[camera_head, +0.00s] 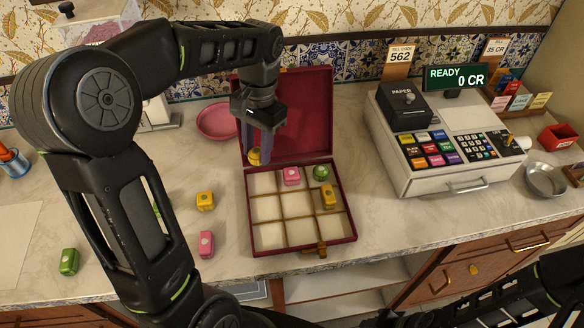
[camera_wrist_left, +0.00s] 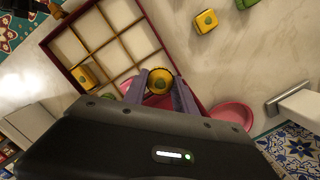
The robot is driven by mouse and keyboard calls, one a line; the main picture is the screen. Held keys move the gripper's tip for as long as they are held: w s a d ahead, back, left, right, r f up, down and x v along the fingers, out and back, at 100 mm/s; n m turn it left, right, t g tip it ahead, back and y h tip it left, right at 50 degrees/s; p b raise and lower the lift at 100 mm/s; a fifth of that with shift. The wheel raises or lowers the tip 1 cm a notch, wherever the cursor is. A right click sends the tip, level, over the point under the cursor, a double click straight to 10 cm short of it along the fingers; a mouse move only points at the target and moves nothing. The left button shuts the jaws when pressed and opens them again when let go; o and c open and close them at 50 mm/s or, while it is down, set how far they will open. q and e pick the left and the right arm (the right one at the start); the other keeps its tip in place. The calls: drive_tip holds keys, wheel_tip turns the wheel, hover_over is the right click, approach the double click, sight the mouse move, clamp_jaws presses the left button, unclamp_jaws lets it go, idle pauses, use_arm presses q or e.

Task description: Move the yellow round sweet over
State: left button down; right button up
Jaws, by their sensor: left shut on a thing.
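The yellow round sweet (camera_head: 254,157) is held between the fingertips of my left gripper (camera_head: 257,150), above the back-left corner of the dark red box (camera_head: 249,205). The wrist view also shows the yellow round sweet (camera_wrist_left: 160,81) between the two purple-grey fingers, near the box edge (camera_wrist_left: 150,22). The box is open, its lid (camera_head: 300,110) raised at the back, with a grid of compartments inside. A pink sweet (camera_head: 291,176) is in the back middle, a green round sweet (camera_head: 321,173) back right, a yellow square sweet (camera_head: 328,196) middle right. The back-left compartment looks empty.
A yellow square sweet (camera_head: 205,201), a pink sweet (camera_head: 206,244) and a green sweet (camera_head: 69,262) lie on the counter left of the box. A pink dish (camera_head: 216,122) is behind. A till (camera_head: 440,150) and metal bowl (camera_head: 545,180) stand right.

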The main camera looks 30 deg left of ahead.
use_arm(q)
drive_tip(key=shift+w+d+r, duration=0.1)
drive_tip(key=shift+w, duration=0.2)
drive_tip(key=shift+s, duration=0.2)
drive_tip(key=shift+f, duration=0.35)
hover_over(261, 185)
drive_tip(key=shift+w+f+p, duration=0.15)
drive_tip(key=shift+f+p, duration=0.05)
drive_tip(key=shift+f, duration=1.2)
drive_tip(key=shift+w+f+p, duration=0.1)
drive_tip(key=shift+f+p, duration=0.1)
drive_tip(key=shift+f, duration=1.2)
drive_tip(key=shift+d, duration=0.1)
drive_tip(key=shift+f, duration=1.85)
drive_tip(key=shift+f, duration=0.1)
